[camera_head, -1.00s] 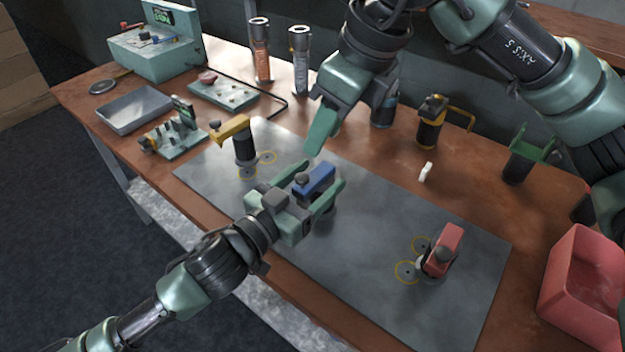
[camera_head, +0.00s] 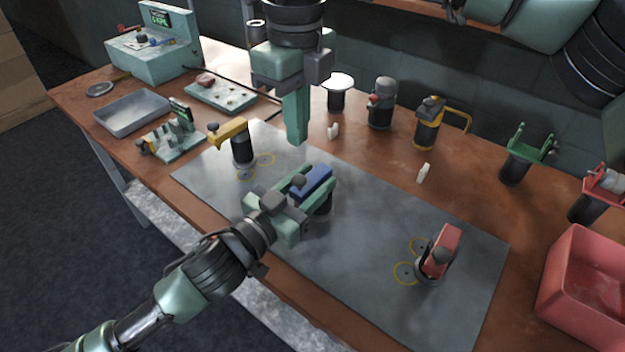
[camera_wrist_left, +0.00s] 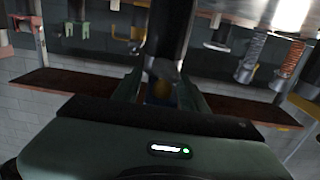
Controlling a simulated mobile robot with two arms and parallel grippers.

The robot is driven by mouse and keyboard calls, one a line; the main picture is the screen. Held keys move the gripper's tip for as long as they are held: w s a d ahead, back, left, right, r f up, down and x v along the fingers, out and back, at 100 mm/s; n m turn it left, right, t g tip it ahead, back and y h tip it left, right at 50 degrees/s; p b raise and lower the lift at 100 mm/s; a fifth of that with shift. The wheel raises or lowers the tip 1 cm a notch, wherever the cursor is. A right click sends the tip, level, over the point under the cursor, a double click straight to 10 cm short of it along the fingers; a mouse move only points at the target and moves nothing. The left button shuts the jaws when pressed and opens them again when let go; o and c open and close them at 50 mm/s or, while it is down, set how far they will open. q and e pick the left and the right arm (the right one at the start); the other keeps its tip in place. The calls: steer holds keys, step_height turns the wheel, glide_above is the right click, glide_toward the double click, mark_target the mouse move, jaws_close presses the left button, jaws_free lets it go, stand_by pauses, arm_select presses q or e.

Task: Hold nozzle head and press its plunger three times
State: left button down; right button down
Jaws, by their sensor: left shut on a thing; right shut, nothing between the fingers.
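The blue nozzle head (camera_head: 317,179) stands on the grey mat (camera_head: 370,235), with a dark round knob (camera_head: 298,181) near its left end. My left gripper (camera_head: 307,190) is shut on the blue nozzle head, one finger on each side. In the left wrist view, a dark shape with a little blue (camera_wrist_left: 160,92) shows between the fingers; detail there is dim. My right gripper (camera_head: 297,138) is shut and empty, pointing down behind and above the blue head, apart from it. Its fingers look like one green bar.
A yellow nozzle head (camera_head: 237,140) stands left on the mat and a red one (camera_head: 437,252) right, each beside yellow rings. Several bottles stand along the back. A pink bin (camera_head: 585,290) is at the right and a metal tray (camera_head: 133,108) at the left.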

mark_target(300, 178)
steer(key=shift+w+f, duration=0.15)
steer(key=shift+f, duration=3.05)
steer(key=shift+f, duration=0.15)
steer(key=shift+f, duration=1.05)
steer(key=shift+r, duration=0.8)
steer(key=shift+f, duration=0.15)
